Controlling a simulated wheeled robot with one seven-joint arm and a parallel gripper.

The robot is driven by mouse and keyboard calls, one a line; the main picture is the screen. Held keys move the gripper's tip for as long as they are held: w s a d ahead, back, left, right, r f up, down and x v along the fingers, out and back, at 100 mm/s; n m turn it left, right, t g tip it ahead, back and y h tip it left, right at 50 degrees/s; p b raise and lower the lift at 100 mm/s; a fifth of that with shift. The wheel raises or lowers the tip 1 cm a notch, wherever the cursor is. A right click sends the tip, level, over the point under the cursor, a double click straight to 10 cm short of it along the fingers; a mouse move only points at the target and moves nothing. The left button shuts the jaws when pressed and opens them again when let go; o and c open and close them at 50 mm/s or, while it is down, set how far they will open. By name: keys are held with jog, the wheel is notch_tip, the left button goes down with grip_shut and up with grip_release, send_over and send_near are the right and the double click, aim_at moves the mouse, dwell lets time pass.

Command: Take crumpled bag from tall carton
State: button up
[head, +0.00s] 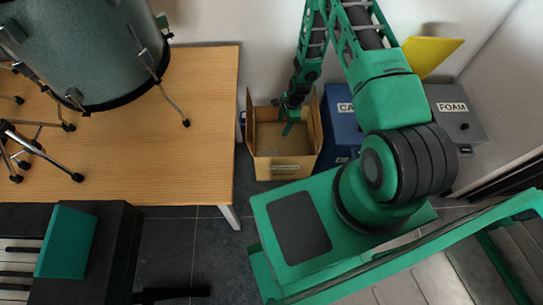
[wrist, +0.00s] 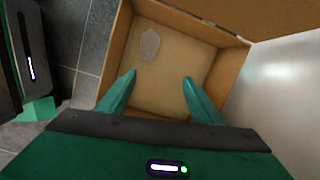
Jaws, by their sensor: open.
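The tall carton (head: 285,166) is an open brown cardboard box standing on the floor beside the wooden table in the head view. In the wrist view I look down into the carton (wrist: 172,75); a small pale, greyish crumpled bag (wrist: 149,45) lies on its bottom near the far left corner. My gripper (wrist: 157,82) is open and empty, its two green fingers apart over the carton's opening, with the bag beyond the left fingertip. In the head view my gripper (head: 288,125) reaches down at the carton, and the bag cannot be made out there.
A blue bin (head: 340,130) labelled with a partly hidden word stands right of the carton, and a grey bin (head: 455,125) labelled FOAM stands further right. The wooden table (head: 200,90) with a drum is to the left. A white wall is close behind the carton.

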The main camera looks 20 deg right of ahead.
jog(key=m, duration=0.2)
send_near(271, 154)
jog(key=f, duration=0.3)
jog(key=shift+s+a+f+y, duration=0.1)
jog(key=shift+a+f+y, duration=0.1)
jog(key=shift+a+y, duration=0.2)
jog(key=shift+w+d+x, duration=0.1)
jog(key=shift+w+x, duration=0.05)
jog(key=shift+x, duration=1.15)
jog(key=shift+w+d+x, duration=0.1)
jog(key=shift+x, duration=1.15)
jog(key=c, duration=1.1)
